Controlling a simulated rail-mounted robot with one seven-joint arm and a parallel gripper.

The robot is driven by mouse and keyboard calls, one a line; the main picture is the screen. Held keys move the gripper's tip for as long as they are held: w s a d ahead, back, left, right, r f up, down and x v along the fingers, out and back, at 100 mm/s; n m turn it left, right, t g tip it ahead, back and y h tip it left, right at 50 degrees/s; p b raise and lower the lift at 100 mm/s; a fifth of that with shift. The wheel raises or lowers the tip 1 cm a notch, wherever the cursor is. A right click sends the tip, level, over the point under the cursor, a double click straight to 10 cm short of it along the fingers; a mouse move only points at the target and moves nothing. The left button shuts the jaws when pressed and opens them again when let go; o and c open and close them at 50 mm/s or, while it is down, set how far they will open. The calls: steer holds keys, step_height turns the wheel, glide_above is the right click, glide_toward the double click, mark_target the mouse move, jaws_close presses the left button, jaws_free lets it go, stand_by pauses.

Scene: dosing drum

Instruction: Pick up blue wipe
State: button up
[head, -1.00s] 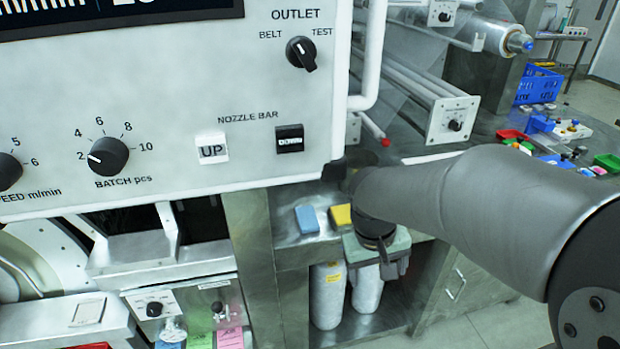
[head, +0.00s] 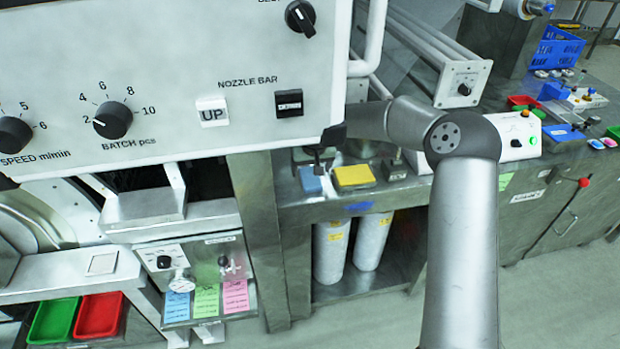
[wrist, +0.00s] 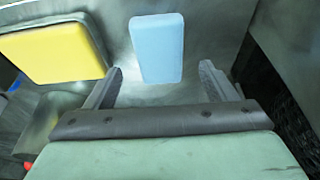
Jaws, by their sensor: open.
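The blue wipe (head: 311,184) is a light blue block lying flat on the metal shelf under the machine panel. In the wrist view the blue wipe (wrist: 156,42) lies just beyond and between the two finger tips, apart from both. My gripper (wrist: 161,72) is open and empty, its fingers pointing toward the wipe. In the head view my gripper is small and partly hidden by the panel's lower edge, just above the wipe. How high the fingers are above the shelf is hard to tell.
A yellow block (head: 353,177) lies close to the right of the wipe; in the wrist view it is just past the left finger. The white control panel (head: 200,60) overhangs the shelf. White cylinders (head: 331,250) stand below. Dark mesh (wrist: 285,95) is at the wrist view's right.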

mark_target(310, 176)
steer(key=shift+x, duration=1.85)
steer(key=c, duration=1.1)
steer(key=shift+o, duration=0.2)
step_height(310, 176, up, 10)
steer(key=b, duration=0.1)
steer(key=shift+o, duration=0.3)
